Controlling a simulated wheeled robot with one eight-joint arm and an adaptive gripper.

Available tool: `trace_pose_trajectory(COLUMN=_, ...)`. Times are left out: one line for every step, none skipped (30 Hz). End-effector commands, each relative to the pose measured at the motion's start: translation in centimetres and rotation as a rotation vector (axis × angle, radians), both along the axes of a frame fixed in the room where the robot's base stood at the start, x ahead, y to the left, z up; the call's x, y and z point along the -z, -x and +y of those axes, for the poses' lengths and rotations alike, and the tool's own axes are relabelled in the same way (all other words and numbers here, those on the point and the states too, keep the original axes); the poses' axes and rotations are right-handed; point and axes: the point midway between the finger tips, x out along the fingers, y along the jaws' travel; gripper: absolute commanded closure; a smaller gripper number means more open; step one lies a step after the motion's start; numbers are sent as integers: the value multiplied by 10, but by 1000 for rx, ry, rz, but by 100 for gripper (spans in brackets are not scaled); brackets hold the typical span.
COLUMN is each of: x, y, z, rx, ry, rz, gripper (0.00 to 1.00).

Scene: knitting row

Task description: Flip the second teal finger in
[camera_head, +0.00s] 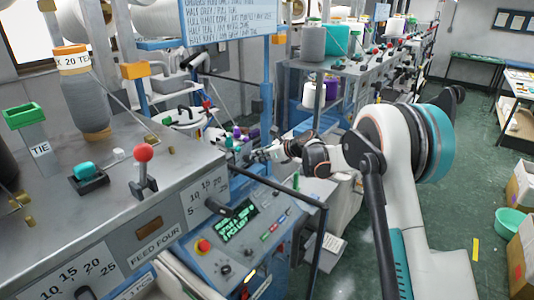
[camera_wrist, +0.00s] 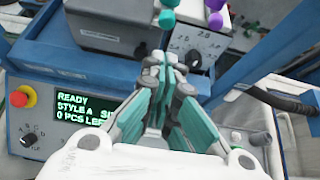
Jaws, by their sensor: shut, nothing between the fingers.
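Several small levers with round knobs stand on the blue machine. In the wrist view a teal knob (camera_wrist: 167,18) is at the top, just beyond my gripper (camera_wrist: 166,58). In the head view a teal knob (camera_head: 228,142) and a purple knob (camera_head: 252,135) show small beside my gripper (camera_head: 248,158). My gripper is shut and empty, its fingertips together. I cannot tell whether they touch a lever. The lever bases are partly hidden or cut off.
A control panel with a green-lit screen (camera_wrist: 84,108) and a red button (camera_wrist: 18,99) lies left of my gripper. A blue frame bar (camera_wrist: 250,58) crosses at right. A red-knobbed lever (camera_head: 144,155) stands on the grey machine.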

Motion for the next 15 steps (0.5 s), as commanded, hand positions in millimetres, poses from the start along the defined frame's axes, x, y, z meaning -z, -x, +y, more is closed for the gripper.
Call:
trace_pose_trajectory(x=5, y=-5, z=9, rx=-3, ry=0, rz=-1, gripper=100)
trace_pose_trajectory(x=8, y=-9, z=12, rx=-3, ry=0, rz=-1, gripper=100)
trace_pose_trajectory(x=11, y=-13, z=17, rx=-1, ry=-1, rz=-1, gripper=100)
trace_pose_trajectory(x=14, y=-15, z=20, rx=-1, ry=-1, rz=-1, gripper=100)
trace_pose_trajectory(x=16, y=-18, z=24, rx=-1, ry=-1, rz=-1, gripper=100)
trace_pose_trajectory(x=15, y=-22, z=29, rx=-2, ry=-1, rz=0, gripper=100)
trace_pose_trajectory(x=15, y=-25, z=33, rx=-2, ry=-1, rz=-1, gripper=100)
trace_pose_trajectory(x=15, y=-27, z=37, rx=-2, ry=-1, rz=-1, gripper=100)
trace_pose_trajectory(x=14, y=-30, z=40, rx=-2, ry=0, rz=0, gripper=100)
trace_pose_trajectory(x=14, y=-32, z=42, rx=-1, ry=0, rz=0, gripper=100)
trace_pose_trajectory(x=15, y=-34, z=44, rx=-1, ry=0, rz=0, gripper=100)
trace_pose_trajectory(x=15, y=-36, z=47, rx=-1, ry=1, rz=-1, gripper=100)
trace_pose_trajectory(x=15, y=-38, z=49, rx=-1, ry=1, rz=-1, gripper=100)
trace_pose_trajectory(x=15, y=-39, z=50, rx=-1, ry=1, rz=-1, gripper=100)
trace_pose_trajectory(x=15, y=-40, z=51, rx=-1, ry=1, rz=-1, gripper=100)
